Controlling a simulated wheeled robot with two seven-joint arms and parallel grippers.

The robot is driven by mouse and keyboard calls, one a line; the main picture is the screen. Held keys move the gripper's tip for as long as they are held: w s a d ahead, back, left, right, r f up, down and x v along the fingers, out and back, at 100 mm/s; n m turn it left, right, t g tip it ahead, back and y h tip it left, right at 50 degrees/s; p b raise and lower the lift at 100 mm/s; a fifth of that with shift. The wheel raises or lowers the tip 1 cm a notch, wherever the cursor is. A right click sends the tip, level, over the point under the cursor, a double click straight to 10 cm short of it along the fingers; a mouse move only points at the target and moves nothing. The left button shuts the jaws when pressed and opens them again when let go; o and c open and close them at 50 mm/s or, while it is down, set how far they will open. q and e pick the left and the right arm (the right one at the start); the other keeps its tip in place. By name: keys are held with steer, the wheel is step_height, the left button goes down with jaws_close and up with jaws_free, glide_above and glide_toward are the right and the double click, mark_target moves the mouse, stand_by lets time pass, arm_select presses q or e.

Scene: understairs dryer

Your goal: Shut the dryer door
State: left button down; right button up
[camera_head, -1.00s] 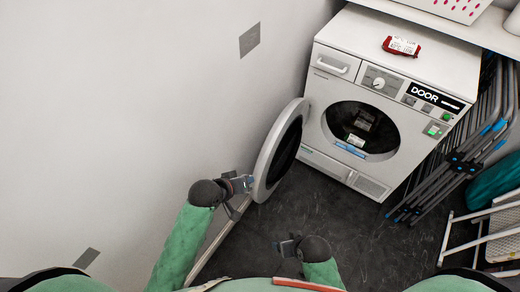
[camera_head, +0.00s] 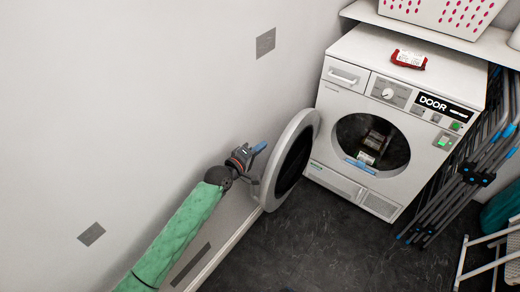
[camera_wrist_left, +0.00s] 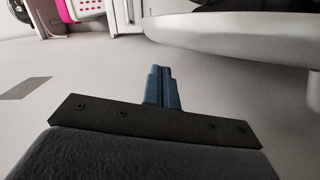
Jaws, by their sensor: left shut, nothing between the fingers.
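The white dryer (camera_head: 343,181) stands against the back wall, its round drum opening uncovered. Its round door (camera_head: 267,184) is swung wide open to the left, with a pale rim and dark glass. My left gripper (camera_head: 260,147) is shut and empty, between the left wall and the door, beside the outer face of the rim. In the left wrist view the shut blue fingertips (camera_wrist_left: 160,86) point forward and the door's pale rim (camera_wrist_left: 230,42) passes at the upper right; a gap shows between them. My right gripper is not in view.
Dark items (camera_head: 372,143) lie inside the drum. A red packet (camera_head: 409,59) lies on the dryer top. Folded racks (camera_head: 470,176) and a white step stool (camera_head: 490,255) stand at right. The left wall (camera_head: 120,110) is close to my arm. The dark floor (camera_head: 310,245) before the dryer is clear.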

arm_select(q)
steer(key=x, duration=0.7)
steer(key=shift+w+d, duration=0.15)
